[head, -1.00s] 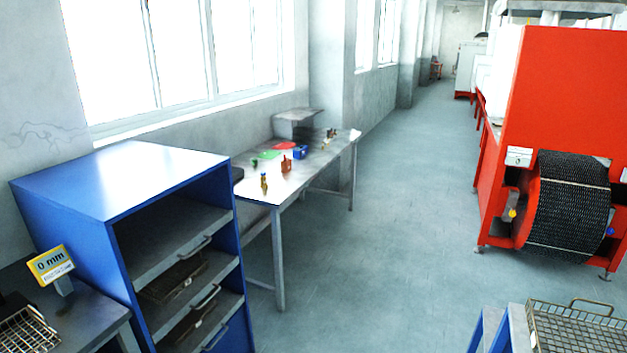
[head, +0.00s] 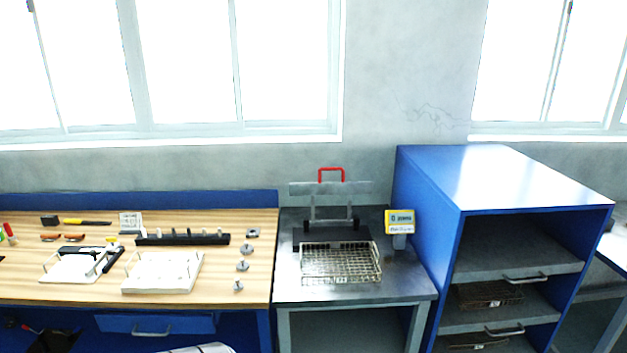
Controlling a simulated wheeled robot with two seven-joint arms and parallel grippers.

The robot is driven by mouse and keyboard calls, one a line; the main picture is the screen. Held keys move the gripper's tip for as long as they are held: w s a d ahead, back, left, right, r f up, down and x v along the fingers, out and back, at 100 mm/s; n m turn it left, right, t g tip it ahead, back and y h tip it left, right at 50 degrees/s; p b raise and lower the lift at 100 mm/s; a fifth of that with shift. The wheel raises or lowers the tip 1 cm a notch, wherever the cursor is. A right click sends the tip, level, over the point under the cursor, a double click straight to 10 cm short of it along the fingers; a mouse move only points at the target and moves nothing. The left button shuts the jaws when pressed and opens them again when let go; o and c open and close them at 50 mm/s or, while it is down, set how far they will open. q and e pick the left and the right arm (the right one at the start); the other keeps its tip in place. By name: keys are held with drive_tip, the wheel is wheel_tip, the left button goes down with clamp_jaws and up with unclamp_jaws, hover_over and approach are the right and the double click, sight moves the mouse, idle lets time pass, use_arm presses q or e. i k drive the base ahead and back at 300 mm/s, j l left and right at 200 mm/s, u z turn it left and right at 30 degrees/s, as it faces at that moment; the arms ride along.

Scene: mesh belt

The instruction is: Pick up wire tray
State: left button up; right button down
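A wire tray (head: 341,262), a shallow metal mesh basket, sits on the grey metal table (head: 300,291) in the middle of the head view. Behind it stands a metal frame with a red handle (head: 331,171). More wire trays (head: 490,295) lie in shadow on the shelves of the blue cabinet at the right. Neither of my grippers shows clearly. A pale rounded shape at the bottom edge, left of the middle, is too cut off to identify.
A blue cabinet (head: 530,185) stands right of the grey table, and a yellow and white display (head: 400,221) stands between them. A wooden workbench (head: 60,289) with fixtures and tools adjoins on the left. A wall with windows closes off the back.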

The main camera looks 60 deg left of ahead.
sight(340, 278)
drive_tip(key=u, duration=1.75)
